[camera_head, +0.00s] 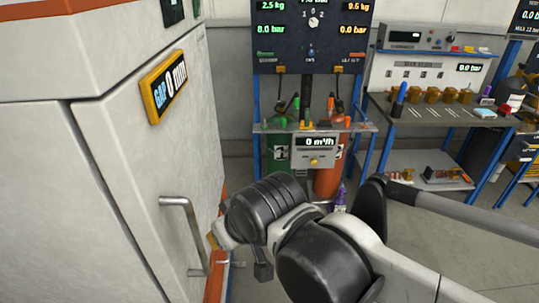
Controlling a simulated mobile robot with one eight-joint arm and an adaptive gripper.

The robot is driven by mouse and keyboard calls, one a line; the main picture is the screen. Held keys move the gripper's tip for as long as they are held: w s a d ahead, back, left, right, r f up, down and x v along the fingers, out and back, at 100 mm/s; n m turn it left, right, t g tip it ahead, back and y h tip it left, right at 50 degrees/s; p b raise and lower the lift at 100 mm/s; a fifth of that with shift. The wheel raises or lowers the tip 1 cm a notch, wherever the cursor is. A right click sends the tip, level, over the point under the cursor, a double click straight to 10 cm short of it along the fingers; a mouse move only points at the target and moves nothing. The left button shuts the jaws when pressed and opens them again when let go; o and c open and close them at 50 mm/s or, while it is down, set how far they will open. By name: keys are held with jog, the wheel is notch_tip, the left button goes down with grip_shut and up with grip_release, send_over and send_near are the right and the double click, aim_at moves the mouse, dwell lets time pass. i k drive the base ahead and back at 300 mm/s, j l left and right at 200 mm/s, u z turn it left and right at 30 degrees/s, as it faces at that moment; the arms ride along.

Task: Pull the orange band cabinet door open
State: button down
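The white cabinet fills the left side of the head view, with an orange band (37,8) along its top. Its front door (110,170) has a grey vertical bar handle (188,235) near its right edge. A yellow-framed display (165,87) on the door reads "GAP 0 mm". The door looks shut. My arm reaches in from the lower right, and its wrist is just right of the handle, apart from it in the picture. A small dark part (262,264) hangs below the wrist. My fingertips cannot be made out, so contact with the handle cannot be told.
An orange strip (215,285) runs along the cabinet's base. A gas panel stand (312,40) with green and orange cylinders stands behind my arm. A workbench (430,112) with tools stands at the back right. Grey floor (430,250) is open at the right.

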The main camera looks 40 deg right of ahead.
aim_at(165, 180)
jog(key=z, duration=0.25)
jog(key=k+z, duration=0.3)
jog(key=k, duration=0.4)
jog(key=j+z, duration=0.1)
jog(key=z, duration=0.45)
jog(key=i+j, duration=0.05)
